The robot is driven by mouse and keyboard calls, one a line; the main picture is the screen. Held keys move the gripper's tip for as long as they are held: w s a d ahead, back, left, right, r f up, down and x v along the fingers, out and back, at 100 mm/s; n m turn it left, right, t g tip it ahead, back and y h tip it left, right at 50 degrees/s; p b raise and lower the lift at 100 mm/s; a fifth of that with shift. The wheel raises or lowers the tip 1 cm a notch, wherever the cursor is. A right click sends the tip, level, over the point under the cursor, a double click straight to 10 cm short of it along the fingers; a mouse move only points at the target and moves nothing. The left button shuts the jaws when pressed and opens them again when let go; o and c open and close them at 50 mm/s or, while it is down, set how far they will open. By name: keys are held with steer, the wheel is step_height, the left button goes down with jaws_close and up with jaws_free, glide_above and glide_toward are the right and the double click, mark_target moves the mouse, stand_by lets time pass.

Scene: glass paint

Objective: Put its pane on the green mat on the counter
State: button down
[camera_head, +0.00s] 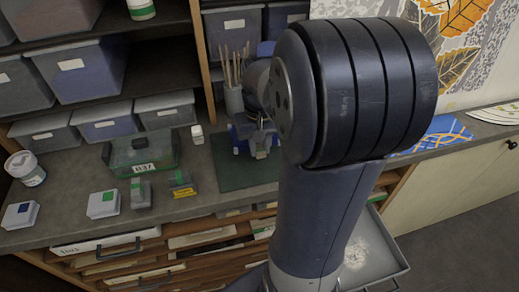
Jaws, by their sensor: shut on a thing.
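The dark green mat (232,175) lies on the grey counter, just left of my upright arm link, which hides its right part. My gripper (261,151) is over the far part of the mat, pointing down, with blue and grey parts around its jaws. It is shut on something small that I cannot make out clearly. I cannot tell whether the held thing touches the mat. No pane shows plainly as a separate sheet. The near left part of the mat is bare.
A green bin (140,158) labelled H37 stands left of the mat. A grey block (141,194) and a yellow-marked block (183,184) are in front of it. A white box with a green square (103,204) is further left. A brush pot (234,99) stands behind the mat.

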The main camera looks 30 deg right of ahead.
steer(key=shift+f, duration=1.15)
steer(key=shift+f, duration=0.1)
steer(key=c, duration=1.2)
jaws_free()
step_height(320, 180, up, 12)
